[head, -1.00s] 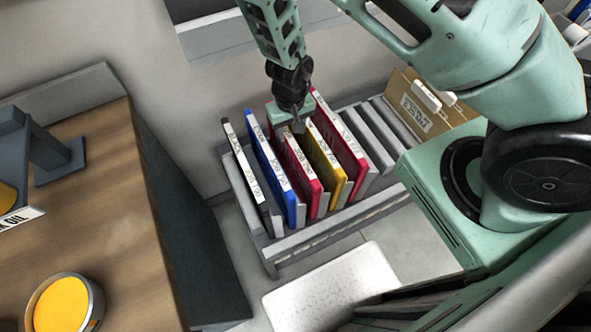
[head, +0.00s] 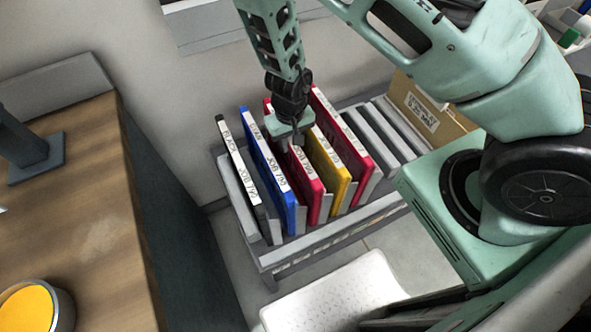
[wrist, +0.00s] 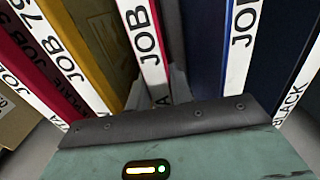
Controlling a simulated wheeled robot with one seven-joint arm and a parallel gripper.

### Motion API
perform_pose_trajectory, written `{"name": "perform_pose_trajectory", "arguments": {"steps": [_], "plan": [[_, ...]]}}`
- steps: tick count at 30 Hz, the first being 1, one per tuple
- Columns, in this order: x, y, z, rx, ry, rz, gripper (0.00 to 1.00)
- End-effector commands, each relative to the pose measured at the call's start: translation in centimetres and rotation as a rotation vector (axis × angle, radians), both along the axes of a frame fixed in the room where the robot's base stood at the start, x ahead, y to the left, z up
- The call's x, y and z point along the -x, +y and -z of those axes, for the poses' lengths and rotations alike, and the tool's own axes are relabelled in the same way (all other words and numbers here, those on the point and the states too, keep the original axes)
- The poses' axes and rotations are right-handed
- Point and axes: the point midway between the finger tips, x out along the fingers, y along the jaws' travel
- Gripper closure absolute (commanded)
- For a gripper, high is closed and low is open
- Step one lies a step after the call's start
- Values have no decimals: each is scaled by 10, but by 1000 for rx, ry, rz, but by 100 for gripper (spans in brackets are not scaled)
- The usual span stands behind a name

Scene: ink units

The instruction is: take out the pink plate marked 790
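Several thin plates with white lettered spines stand upright side by side in a grey rack (head: 318,252). From left in the head view they are black (head: 237,165), blue (head: 265,165), pink-red (head: 304,180), yellow (head: 328,170) and pink-red (head: 350,145). My gripper (head: 296,138) is down over the left pink-red plate, between the blue and yellow ones. In the wrist view a spine reading "JOB" (wrist: 149,50) runs between my grey fingers; its number is hidden. The finger gap is unclear.
Empty grey slots (head: 385,130) lie right of the plates. A tan folder (head: 430,108) stands beyond them. A wooden-topped table (head: 85,190) with a yellow-filled tin (head: 30,308) is at left. A white stool-like surface (head: 335,295) is in front of the rack.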

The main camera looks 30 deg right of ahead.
Motion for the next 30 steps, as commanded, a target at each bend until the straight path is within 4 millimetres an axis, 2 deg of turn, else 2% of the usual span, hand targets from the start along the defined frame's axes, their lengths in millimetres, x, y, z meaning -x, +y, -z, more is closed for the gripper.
{"name": "perform_pose_trajectory", "arguments": {"steps": [1, 2, 8, 30], "plan": [[0, 0, 0, 0, 0, 0, 95], [0, 0, 0, 0, 0, 0, 100], [0, 0, -7, -1, -1, 0, 100], [-1, 0, -94, -1, -1, 0, 100]]}}
